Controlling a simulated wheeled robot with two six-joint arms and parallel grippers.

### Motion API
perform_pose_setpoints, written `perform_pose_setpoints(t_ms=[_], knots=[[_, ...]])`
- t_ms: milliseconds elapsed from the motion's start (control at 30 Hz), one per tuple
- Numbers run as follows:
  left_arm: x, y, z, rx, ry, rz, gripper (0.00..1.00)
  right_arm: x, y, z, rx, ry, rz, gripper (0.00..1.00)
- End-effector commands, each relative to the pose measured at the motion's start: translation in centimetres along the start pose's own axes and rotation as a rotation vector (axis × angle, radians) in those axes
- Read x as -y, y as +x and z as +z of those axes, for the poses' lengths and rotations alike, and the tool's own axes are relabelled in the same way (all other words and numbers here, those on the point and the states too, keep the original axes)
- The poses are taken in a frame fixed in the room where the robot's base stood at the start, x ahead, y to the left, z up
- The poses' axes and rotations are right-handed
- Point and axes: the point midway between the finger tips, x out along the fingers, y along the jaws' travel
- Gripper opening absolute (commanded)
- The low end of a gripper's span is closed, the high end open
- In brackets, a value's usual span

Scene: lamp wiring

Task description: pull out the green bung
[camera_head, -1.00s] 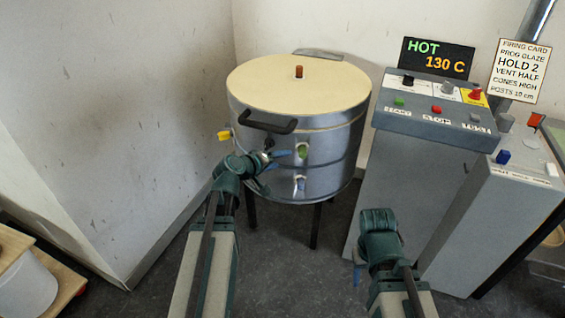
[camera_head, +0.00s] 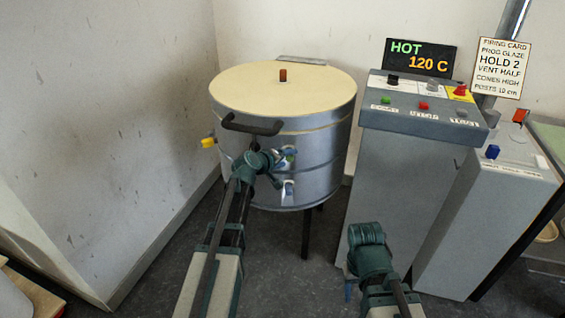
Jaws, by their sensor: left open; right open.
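The round metal kiln (camera_head: 325,165) stands on dark legs with its cream lid (camera_head: 285,92) down. A lower port (camera_head: 287,189) shows just below. A yellow bung (camera_head: 208,142) sticks out of the kiln's left side. My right gripper (camera_head: 349,290) is low in front of the control cabinet, open and apart from everything.
A black handle (camera_head: 252,126) juts from the kiln just above my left gripper. A brown plug (camera_head: 283,75) stands on the lid. The control box (camera_head: 420,108) with buttons is at right, under a display (camera_head: 420,58) reading HOT 120 C. A wall is at left.

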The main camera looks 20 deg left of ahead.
Motion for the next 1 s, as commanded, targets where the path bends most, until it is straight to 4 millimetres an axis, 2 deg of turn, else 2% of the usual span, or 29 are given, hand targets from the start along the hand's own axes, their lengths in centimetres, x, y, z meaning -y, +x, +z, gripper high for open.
perform_pose_setpoints(t_ms=[300,600,700,800,833,1000], knots=[[-0.03,0.12,0.01,0.000,0.000,0.000,0.68,0.00,0.03,0.00,0.000,0.000,0.000,0.50],[-0.02,0.11,0.02,0.000,0.001,0.000,0.14,0.00,0.04,0.00,0.000,0.000,0.000,0.50],[-0.02,0.11,0.02,0.000,0.001,0.000,0.00,0.00,0.04,0.00,0.000,0.000,0.000,0.50],[-0.02,0.11,0.01,0.000,0.001,0.000,0.00,0.00,0.04,0.00,0.000,0.000,0.000,0.50],[-0.02,0.11,0.01,0.000,0.001,0.000,0.31,0.00,0.04,0.00,0.000,0.000,0.000,0.50],[-0.01,0.11,0.01,0.000,0.001,0.000,0.00,0.00,0.04,0.00,0.000,0.000,0.000,0.50]])
